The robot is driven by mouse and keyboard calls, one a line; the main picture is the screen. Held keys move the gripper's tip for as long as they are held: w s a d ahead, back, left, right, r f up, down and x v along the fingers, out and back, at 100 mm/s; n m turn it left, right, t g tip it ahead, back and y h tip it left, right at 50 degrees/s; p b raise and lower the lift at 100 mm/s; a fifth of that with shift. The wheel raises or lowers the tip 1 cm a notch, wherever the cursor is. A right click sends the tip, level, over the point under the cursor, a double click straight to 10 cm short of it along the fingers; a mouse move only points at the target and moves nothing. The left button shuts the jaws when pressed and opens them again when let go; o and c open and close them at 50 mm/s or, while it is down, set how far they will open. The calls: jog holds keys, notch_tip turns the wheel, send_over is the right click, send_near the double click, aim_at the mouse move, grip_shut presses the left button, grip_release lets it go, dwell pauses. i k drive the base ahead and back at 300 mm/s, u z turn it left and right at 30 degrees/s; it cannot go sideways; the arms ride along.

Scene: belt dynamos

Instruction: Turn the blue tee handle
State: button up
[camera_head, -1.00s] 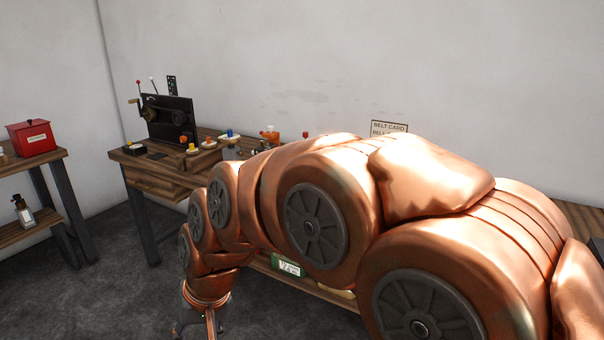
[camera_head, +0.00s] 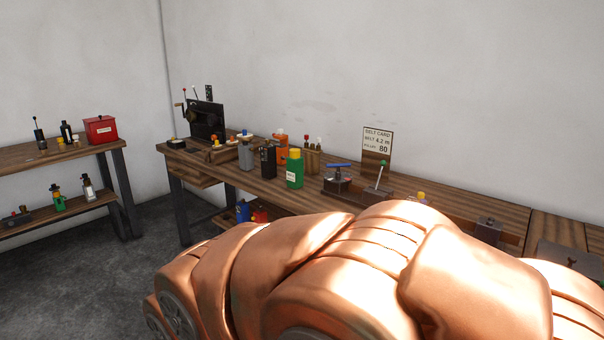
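The blue tee handle (camera_head: 339,165) lies flat as a bar on top of a dark device (camera_head: 338,184) on the long wooden workbench, right of the green bottle. Nothing touches it. My copper-coloured arm fills the lower middle and right of the view, in front of the bench. My gripper is outside the picture.
A belt card sign (camera_head: 377,140) stands behind. A shelf with a red box (camera_head: 101,129) stands left; dark floor (camera_head: 70,260) lies between.

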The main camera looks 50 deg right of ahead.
aim_at(339, 165)
jog(key=u, duration=0.6)
jog(key=k, duration=0.1)
jog(key=z, duration=1.6)
jog(key=i, duration=1.3)
jog(key=u, duration=0.2)
